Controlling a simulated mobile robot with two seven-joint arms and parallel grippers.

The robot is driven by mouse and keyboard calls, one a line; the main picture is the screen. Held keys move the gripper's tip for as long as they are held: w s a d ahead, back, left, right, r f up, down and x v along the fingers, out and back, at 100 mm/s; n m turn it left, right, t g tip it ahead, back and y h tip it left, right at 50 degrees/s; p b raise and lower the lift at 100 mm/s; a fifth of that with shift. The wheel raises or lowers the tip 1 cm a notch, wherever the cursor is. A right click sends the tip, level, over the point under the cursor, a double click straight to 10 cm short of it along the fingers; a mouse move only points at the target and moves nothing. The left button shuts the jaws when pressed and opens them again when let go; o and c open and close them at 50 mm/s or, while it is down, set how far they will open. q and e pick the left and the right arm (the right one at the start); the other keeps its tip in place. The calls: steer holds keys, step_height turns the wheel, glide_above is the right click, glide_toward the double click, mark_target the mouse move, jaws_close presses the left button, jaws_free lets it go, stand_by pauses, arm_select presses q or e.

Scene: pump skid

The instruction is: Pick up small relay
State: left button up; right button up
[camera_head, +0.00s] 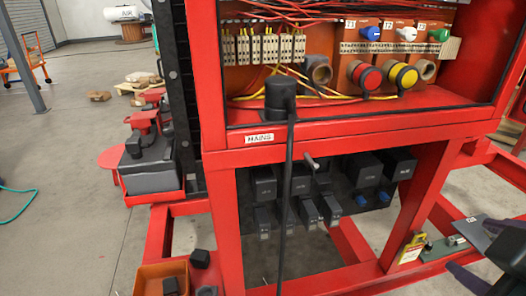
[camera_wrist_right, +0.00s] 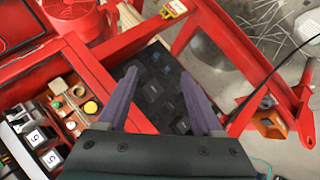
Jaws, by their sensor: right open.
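Several black relay-like blocks (camera_head: 325,182) of different sizes sit in rows on a dark panel under the red cabinet frame. I cannot tell for sure which is the small relay. Loose small black blocks also show at the lower left, one (camera_head: 200,258) beside the orange bin. My right gripper (camera_head: 468,244) is at the right edge in the head view, apart from the blocks. In the right wrist view, its purple fingers (camera_wrist_right: 160,73) are spread and empty, with the dark block panel (camera_wrist_right: 158,92) beyond them. My left gripper is not in view.
The orange bin (camera_head: 148,273) at the lower left holds a black block. A black cable (camera_head: 286,190) hangs from the plug on the MAINS ledge, in front of the blocks. Red beams (camera_head: 415,215) frame the opening. A yellow tag (camera_head: 411,248) stands near the right gripper.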

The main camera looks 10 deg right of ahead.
mark_target(304, 181)
steer(key=w+a+r+n+t+b, duration=0.25)
steer(key=w+n+t+b, duration=0.35)
steer(key=w+n+t, duration=0.65)
steer(key=w+a+f+n+g+y+b, duration=0.1)
steer(key=a+f+n+y, duration=0.1)
steer(key=n, duration=0.4)
steer(key=w+a+f+n+g+y+b, duration=0.1)
steer(key=w+a+f+n+y, duration=0.1)
steer(key=n, duration=0.5)
steer(key=w+a+f+n+g+y+b, duration=0.1)
steer(key=a+f+n+g+y, duration=0.1)
steer(key=n, duration=0.5)
steer(key=shift+w+a+f+y+b, duration=0.15)
steer(key=shift+a+f+y, duration=0.2)
steer(key=shift+y, duration=0.2)
steer(key=shift+a+f+y+b, duration=0.1)
steer(key=shift+a+f+y, duration=0.1)
steer(key=shift+a+y, duration=0.35)
steer(key=shift+w+a+f+y+b, duration=0.15)
steer(key=shift+a+f+y, duration=0.15)
steer(key=shift+y, duration=0.3)
steer(key=shift+f+b+x, duration=0.15)
steer(key=shift+b+x, duration=0.25)
steer(key=shift+x, duration=1.1)
steer(key=shift+f+b+x, duration=0.15)
steer(key=shift+b+x, duration=0.25)
steer(key=shift+x, duration=1.1)
steer(key=shift+a, duration=0.15)
